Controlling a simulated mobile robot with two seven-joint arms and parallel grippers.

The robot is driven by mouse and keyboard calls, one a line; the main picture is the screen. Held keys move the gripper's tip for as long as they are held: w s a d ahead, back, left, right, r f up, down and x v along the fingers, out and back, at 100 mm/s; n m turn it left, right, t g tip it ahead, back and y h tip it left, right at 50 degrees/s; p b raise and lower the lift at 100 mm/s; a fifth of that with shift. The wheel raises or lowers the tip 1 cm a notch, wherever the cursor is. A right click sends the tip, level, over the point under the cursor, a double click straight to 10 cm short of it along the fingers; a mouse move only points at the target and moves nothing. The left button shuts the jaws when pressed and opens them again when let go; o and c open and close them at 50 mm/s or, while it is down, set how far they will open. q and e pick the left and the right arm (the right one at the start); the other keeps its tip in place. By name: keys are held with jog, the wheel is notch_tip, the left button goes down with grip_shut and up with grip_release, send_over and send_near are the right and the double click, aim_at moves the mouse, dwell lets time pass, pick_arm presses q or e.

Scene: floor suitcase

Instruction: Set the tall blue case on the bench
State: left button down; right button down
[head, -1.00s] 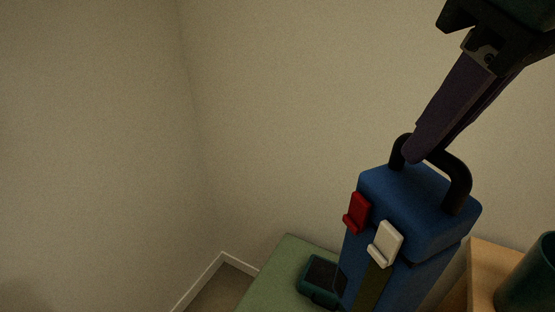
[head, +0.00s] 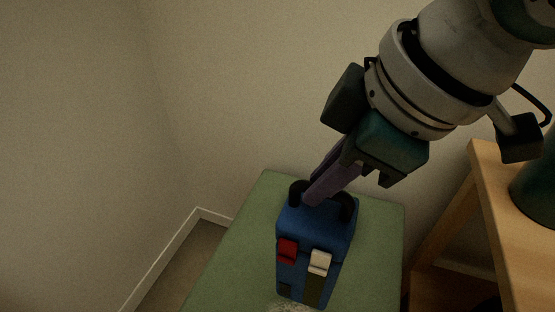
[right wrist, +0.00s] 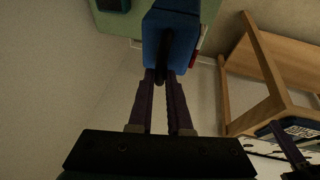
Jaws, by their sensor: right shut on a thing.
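The tall blue case (head: 318,218) has a black handle on top, with a red clip and a white clip on its front. It is upright over the green bench (head: 375,235). I cannot tell whether its hidden base touches the bench. My right gripper (head: 314,197) is shut on the case's handle from above. The right wrist view shows its two purple fingers (right wrist: 164,76) at the handle, with the blue case (right wrist: 172,30) beyond and the green bench (right wrist: 135,28) beside it.
A wooden table (head: 490,190) stands to the right of the bench, with a teal vessel (head: 538,190) on top. A dark teal object (right wrist: 115,4) lies on the bench in the right wrist view. Walls close off the back and left.

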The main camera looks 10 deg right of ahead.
aim_at(311, 253)
notch_tip(311, 253, down, 10)
jog(key=b, duration=0.3)
jog(key=shift+f, duration=0.2)
notch_tip(311, 253, down, 4)
jog(key=shift+f+b, duration=0.1)
jog(key=shift+b, duration=0.6)
jog(key=c, duration=1.3)
grip_release()
jog(key=shift+f, duration=0.15)
jog(key=o, duration=0.5)
jog(key=shift+c, duration=0.2)
